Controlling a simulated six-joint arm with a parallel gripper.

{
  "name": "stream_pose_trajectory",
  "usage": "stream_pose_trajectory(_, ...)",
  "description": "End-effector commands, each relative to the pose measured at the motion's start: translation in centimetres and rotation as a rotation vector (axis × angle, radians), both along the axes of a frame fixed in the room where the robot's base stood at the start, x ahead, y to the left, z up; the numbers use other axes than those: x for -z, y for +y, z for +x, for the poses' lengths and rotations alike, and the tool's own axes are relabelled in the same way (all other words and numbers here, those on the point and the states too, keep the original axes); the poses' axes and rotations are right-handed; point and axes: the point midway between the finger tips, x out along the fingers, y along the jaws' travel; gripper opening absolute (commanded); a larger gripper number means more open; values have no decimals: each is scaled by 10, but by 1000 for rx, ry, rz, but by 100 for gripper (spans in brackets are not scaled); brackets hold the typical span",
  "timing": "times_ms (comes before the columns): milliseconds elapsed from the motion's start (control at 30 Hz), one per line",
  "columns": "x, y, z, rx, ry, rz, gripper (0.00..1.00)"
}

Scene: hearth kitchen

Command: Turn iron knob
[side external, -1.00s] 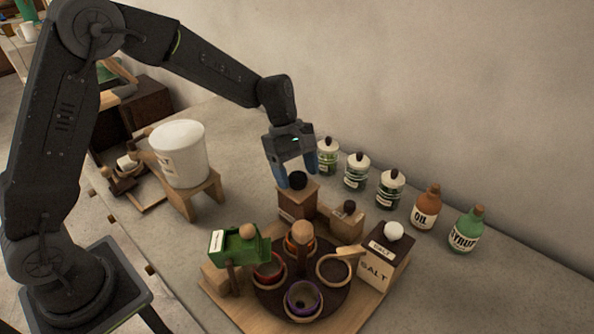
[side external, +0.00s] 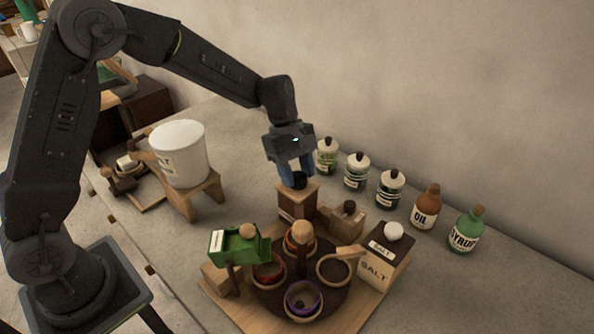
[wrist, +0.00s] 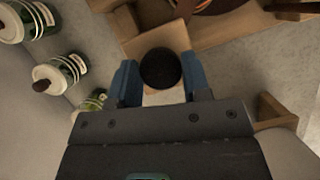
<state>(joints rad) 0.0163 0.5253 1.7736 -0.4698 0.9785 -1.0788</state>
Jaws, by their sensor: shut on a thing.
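The iron knob is a small dark round knob (side external: 298,180) on top of a wooden box (side external: 297,204) at the back of the wooden board. In the wrist view the knob (wrist: 161,68) is a dark disc between my two blue fingers. My gripper (side external: 297,175) points down over the box and is shut on the knob, one finger at each side. The fingers hide part of the knob in the side view.
A salt box (side external: 377,268) and a dark round tray with several ringed cups stand in front. Several jars (side external: 356,172), an oil bottle (side external: 425,208) and a syrup bottle (side external: 468,230) line the wall. A white bucket (side external: 180,152) stands on a wooden stand to the left.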

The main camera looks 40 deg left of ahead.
Motion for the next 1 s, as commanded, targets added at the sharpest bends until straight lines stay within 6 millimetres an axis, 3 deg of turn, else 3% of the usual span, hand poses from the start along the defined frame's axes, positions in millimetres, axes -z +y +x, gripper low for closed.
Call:
stream_pose_trajectory(367,0,0,1,210,0,1,20)
stream_pose_trajectory(1000,0,-2,3,817,0,1,20)
